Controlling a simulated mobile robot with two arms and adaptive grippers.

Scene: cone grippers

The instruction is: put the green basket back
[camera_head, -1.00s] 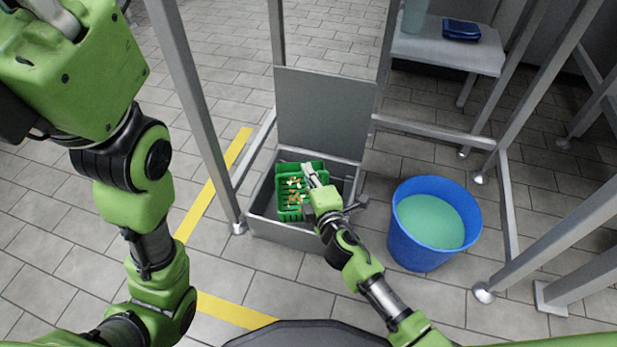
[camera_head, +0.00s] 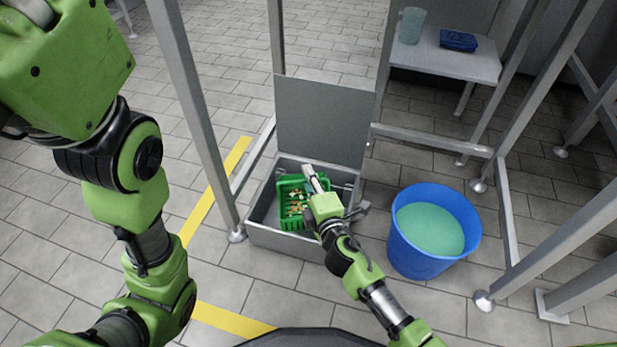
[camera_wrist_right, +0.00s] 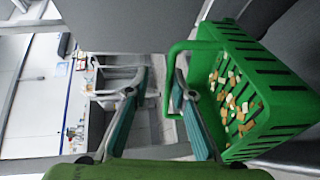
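The green basket (camera_head: 290,216) sits inside a grey box (camera_head: 285,241) with its lid raised. It holds several small brown and pale pieces. In the right wrist view the basket (camera_wrist_right: 268,92) is on the right, its handle rising toward my fingers. My right gripper (camera_head: 309,171) is over the basket's right part. In the right wrist view my right gripper (camera_wrist_right: 163,75) has its fingers apart. The handle loop is around or beside the right finger; I cannot tell which. Nothing is pinched between the fingers. My left arm is at the left, its gripper out of view.
A blue bucket (camera_head: 414,259) of green liquid stands right of the box. The raised lid (camera_head: 320,120) stands behind the basket. Metal posts (camera_head: 190,110) surround the area. A shelf (camera_head: 450,65) at the back holds a cup (camera_head: 411,25) and a blue tray (camera_head: 458,40).

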